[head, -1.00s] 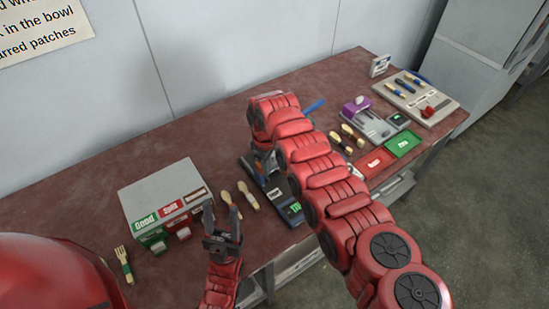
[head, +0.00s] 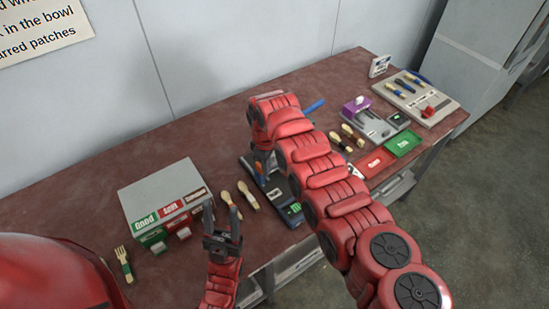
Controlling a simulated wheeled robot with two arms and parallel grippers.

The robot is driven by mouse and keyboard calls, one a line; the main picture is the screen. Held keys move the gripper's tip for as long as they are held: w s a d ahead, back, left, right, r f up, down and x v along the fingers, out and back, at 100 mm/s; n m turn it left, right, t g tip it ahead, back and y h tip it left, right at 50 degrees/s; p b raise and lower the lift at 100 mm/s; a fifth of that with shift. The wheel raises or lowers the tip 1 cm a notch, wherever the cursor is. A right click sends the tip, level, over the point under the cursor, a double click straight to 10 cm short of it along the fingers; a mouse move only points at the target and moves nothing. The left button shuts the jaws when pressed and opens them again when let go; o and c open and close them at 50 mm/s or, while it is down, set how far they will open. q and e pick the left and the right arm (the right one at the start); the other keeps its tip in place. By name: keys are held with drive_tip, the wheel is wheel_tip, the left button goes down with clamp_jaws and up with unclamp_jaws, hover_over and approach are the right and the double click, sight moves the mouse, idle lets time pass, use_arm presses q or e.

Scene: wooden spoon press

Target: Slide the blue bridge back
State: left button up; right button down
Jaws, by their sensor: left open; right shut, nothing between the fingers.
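The press (head: 291,213) stands on the table at the middle, a dark base with a green-lit display at its front. My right arm covers much of it. A blue bar (head: 315,105) sticks out behind my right arm; I cannot tell whether it belongs to the blue bridge. A small orange and blue part (head: 259,168) shows at the press's left side, just below my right wrist. My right gripper (head: 262,157) points down over the press, shut, mostly hidden by its own arm; contact with the bridge cannot be seen. My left gripper (head: 221,213) is open and empty, left of the press.
A grey sorting box (head: 163,193) with labelled slots stands at left. Wooden spoons (head: 248,195) lie between it and the press. A wooden fork (head: 124,263) lies at the front left. Right of my arm are a purple-topped device (head: 358,104), red (head: 375,163) and green (head: 402,144) trays and a tool board (head: 417,97).

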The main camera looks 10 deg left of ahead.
drive_tip(key=shift+f, duration=0.15)
drive_tip(key=shift+f+b, duration=1.05)
drive_tip(key=shift+b, duration=0.05)
drive_tip(key=shift+r, duration=0.1)
drive_tip(key=shift+s+d+p, duration=0.4)
drive_tip(key=shift+p, duration=1.75)
wheel_tip(320, 180, up, 7)
drive_tip(key=p, duration=0.4)
